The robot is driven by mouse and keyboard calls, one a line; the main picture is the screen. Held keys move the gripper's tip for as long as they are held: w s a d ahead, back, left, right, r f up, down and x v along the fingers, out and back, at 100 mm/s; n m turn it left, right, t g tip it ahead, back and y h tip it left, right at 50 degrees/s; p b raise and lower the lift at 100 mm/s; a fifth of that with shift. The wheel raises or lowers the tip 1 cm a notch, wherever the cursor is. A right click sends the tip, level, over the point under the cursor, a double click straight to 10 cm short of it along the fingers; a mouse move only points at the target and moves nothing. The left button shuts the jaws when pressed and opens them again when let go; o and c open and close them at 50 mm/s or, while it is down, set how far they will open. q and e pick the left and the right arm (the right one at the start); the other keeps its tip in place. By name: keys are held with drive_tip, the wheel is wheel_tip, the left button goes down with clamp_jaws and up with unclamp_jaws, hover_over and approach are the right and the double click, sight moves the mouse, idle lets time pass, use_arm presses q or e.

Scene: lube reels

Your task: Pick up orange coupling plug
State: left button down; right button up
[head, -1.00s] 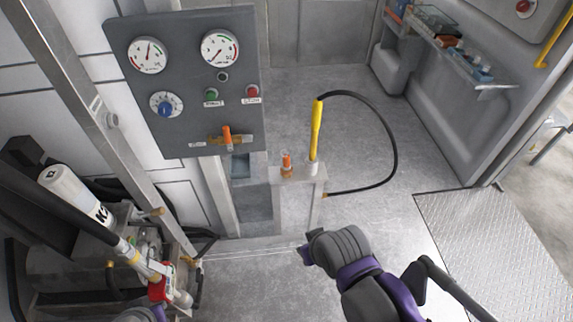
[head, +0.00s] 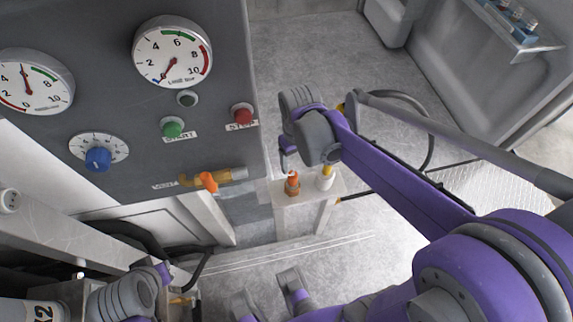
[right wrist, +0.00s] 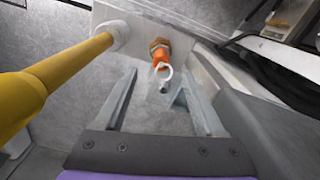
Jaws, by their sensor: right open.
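The orange coupling plug (head: 292,184) stands upright on top of a pale post (head: 300,205) in the head view. In the right wrist view the plug (right wrist: 160,55) shows an orange body and a pale ring and metal tip facing me. My right gripper (head: 288,156) is over the post, its fingers mostly hidden by my own wrist in the head view. In the right wrist view its jaws (right wrist: 158,75) are open and empty, pointing down, with the plug centred near the fingertips; contact is not visible. My left gripper (head: 150,290) is at the lower left, its jaws unclear.
A yellow-handled nozzle (right wrist: 55,75) stands close beside the plug on the same post, with a black hose (head: 428,140). The gauge panel (head: 225,100), with a valve that has an orange handle (head: 207,181), is close on the left. Open floor (head: 310,55) lies behind.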

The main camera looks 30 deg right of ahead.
sight(293, 174)
drive_tip(key=shift+w+d+f, duration=0.1)
drive_tip(key=shift+w+f, duration=0.2)
drive_tip(key=f, duration=0.3)
drive_tip(key=f+b, duration=0.1)
drive_tip(key=shift+s+f, duration=0.25)
drive_tip(key=f, duration=0.2)
drive_tip(key=f+b, duration=0.1)
drive_tip(key=f, duration=0.1)
drive_tip(key=w+f, duration=0.1)
drive_tip(key=shift+a+f+b, duration=0.25)
drive_tip(key=shift+f+b, duration=0.05)
drive_tip(key=shift+f, duration=0.1)
clamp_jaws()
idle(0.6)
